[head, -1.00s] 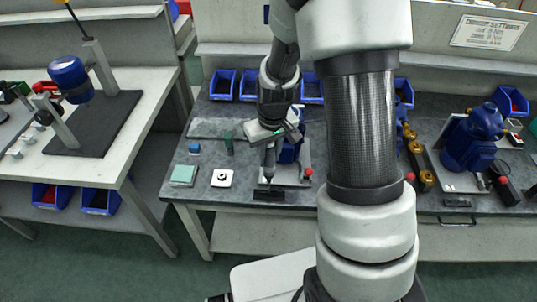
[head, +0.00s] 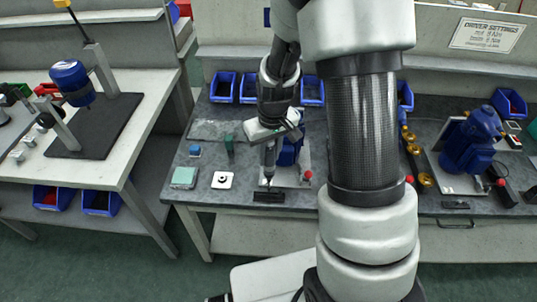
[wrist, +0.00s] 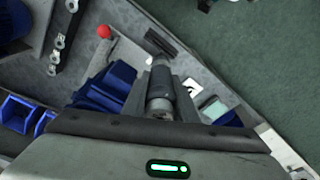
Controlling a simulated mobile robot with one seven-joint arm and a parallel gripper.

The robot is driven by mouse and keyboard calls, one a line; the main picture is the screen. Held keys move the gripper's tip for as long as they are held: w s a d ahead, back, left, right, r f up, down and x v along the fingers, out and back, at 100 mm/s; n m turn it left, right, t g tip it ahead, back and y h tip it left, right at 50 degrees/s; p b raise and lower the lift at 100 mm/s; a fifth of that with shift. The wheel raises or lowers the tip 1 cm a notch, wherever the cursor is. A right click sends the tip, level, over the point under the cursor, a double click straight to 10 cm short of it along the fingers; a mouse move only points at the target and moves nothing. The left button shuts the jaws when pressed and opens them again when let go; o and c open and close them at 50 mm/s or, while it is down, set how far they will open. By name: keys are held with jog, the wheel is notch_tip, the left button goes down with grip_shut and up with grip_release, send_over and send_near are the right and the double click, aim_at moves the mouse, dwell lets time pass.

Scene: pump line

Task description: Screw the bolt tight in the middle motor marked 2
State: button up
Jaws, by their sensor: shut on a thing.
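My gripper (head: 272,132) is shut on a dark, grey-tipped power driver (head: 269,160). The driver points down, its tip just above or behind a small black block (head: 268,197) near the bench's front edge; contact cannot be told. In the wrist view the driver (wrist: 160,90) sits between the jaws. A blue motor (head: 288,152) on a light plate stands just behind and right of the driver, partly hidden by it. Another blue motor (head: 468,140) stands at the right. My arm hides the bench between them. No number marks or bolt can be made out.
Brass parts (head: 425,180) stand right of my arm. Blue bins (head: 222,86) line the back. A red ball knob (head: 307,175) stands beside the near motor.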

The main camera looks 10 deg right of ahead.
jog(key=shift+r+p, duration=0.95)
jog(key=shift+r, duration=0.7)
notch_tip(320, 180, up, 11)
jog(key=p, duration=0.8)
jog(key=shift+r, duration=0.2)
notch_tip(320, 180, up, 14)
send_over(268, 146)
jog(key=w, duration=0.2)
jog(key=shift+s+d, duration=0.15)
jog(key=shift+d, duration=0.1)
